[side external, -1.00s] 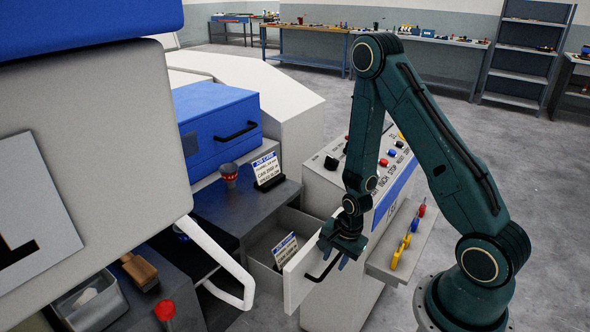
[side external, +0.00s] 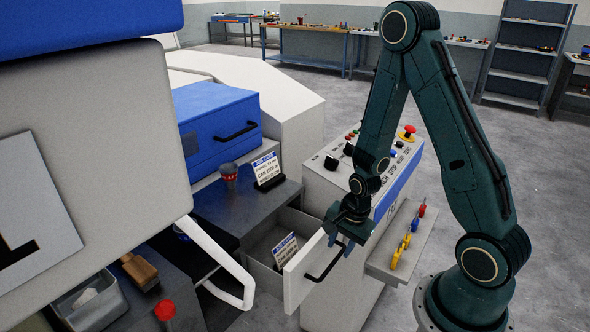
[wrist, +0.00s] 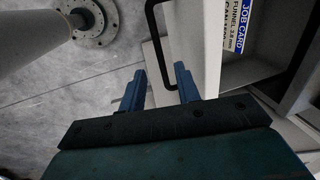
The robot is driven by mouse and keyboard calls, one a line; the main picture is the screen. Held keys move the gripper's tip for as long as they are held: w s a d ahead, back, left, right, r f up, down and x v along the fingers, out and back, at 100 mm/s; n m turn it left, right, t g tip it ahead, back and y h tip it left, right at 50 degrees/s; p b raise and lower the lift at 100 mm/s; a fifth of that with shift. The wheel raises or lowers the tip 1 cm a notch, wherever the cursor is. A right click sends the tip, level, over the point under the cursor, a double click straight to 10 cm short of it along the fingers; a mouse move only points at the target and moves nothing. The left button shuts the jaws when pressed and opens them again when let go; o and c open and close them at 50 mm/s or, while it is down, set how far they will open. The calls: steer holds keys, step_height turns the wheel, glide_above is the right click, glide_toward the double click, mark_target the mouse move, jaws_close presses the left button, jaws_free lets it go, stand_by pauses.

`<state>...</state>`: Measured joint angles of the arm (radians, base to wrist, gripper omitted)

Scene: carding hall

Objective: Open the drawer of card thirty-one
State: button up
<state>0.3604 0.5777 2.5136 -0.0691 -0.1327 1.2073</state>
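The drawer (side external: 294,287) stands pulled out from the machine's grey lower body, with its white front panel facing right and a job card (side external: 285,251) inside. Its black bar handle (side external: 322,268) is on the front; the handle (wrist: 155,35) and part of the drawer interior also show in the wrist view. My gripper (side external: 340,241) is just above and to the right of the handle. In the wrist view its two blue fingers (wrist: 160,90) are apart with nothing held between them. The handle's lower end there is close to the right finger; I cannot tell whether they touch.
A control panel (side external: 362,160) with knobs and buttons stands behind my gripper. A side shelf (side external: 384,262) holds coloured tools.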

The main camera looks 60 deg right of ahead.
step_height(320, 180, up, 8)
steer(key=s, duration=0.1)
steer(key=shift+s, duration=0.3)
stand_by(0.4)
steer(key=c, duration=0.6)
steer(key=shift+w+f+n, duration=0.2)
steer(key=shift+w+n, duration=0.3)
steer(key=shift+w, duration=0.1)
jaws_close()
steer(key=n+g, duration=0.3)
steer(key=n, duration=0.5)
glide_above(308, 242)
steer(key=f, duration=0.3)
steer(key=shift+w+d+f+y, duration=0.1)
steer(key=shift+w+d+y, duration=0.05)
steer(key=shift+w+y, duration=0.15)
steer(key=w+a+f+n+g, duration=0.3)
steer(key=w+a+n, duration=0.3)
steer(key=n, duration=0.3)
steer(key=shift+w+a+f+g, duration=0.25)
steer(key=shift+a+f+g, duration=0.05)
steer(key=shift+f, duration=0.05)
